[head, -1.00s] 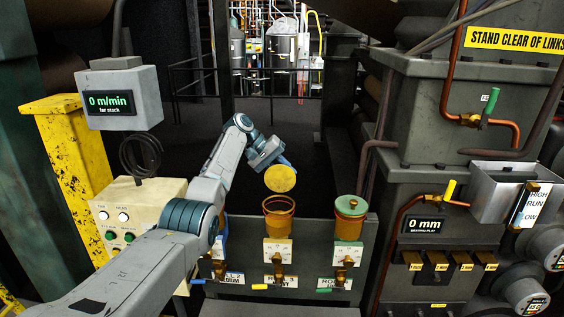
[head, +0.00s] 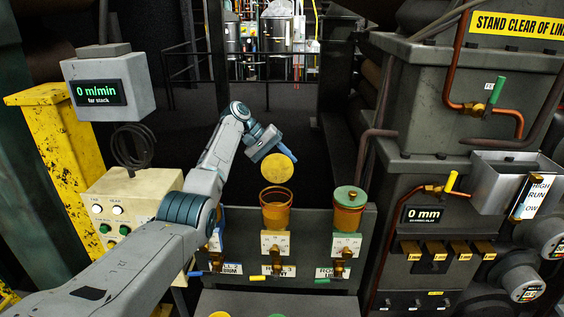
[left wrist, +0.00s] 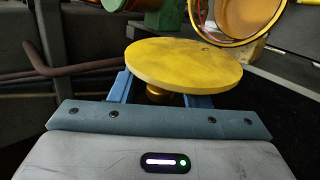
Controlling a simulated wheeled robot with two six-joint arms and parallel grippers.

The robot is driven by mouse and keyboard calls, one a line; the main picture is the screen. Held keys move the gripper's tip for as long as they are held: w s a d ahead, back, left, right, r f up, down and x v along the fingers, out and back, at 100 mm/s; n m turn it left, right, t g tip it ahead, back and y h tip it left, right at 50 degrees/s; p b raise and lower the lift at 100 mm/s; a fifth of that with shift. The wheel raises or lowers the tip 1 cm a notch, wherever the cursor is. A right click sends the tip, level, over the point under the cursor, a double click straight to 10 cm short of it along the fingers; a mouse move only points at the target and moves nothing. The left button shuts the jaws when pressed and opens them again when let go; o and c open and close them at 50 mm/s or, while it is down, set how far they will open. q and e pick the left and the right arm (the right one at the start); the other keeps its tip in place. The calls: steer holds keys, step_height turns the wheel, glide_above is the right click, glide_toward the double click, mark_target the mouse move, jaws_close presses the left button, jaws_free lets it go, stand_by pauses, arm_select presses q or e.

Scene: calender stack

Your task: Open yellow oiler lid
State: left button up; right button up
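The yellow oiler lid (head: 277,165) is a round disc held in the air above the open yellow oiler cup (head: 275,218), clear of its rim. My left gripper (head: 284,151) is at the lid, with its blue fingers partly hidden behind it. In the left wrist view the lid (left wrist: 185,65) lies across the fingers (left wrist: 158,92), with a brass knob between them. Where the fingers meet the knob is mostly hidden, but the lid stays up with the gripper. The cup's open mouth (left wrist: 245,15) shows beyond the lid. My right gripper is not in view.
The green-lidded oiler (head: 349,207) stands to the right of the yellow one, with its lid on. The oiler at left is mostly hidden behind my arm. A control box (head: 130,205) and a yellow post (head: 62,160) stand at left. Grey machinery (head: 440,110) fills the right.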

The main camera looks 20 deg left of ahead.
arm_select(q)
steer(key=shift+a+r+b, duration=0.2)
steer(key=shift+a+b, duration=0.1)
steer(key=shift+b, duration=0.05)
steer(key=b+v, duration=0.4)
steer(key=v, duration=0.6)
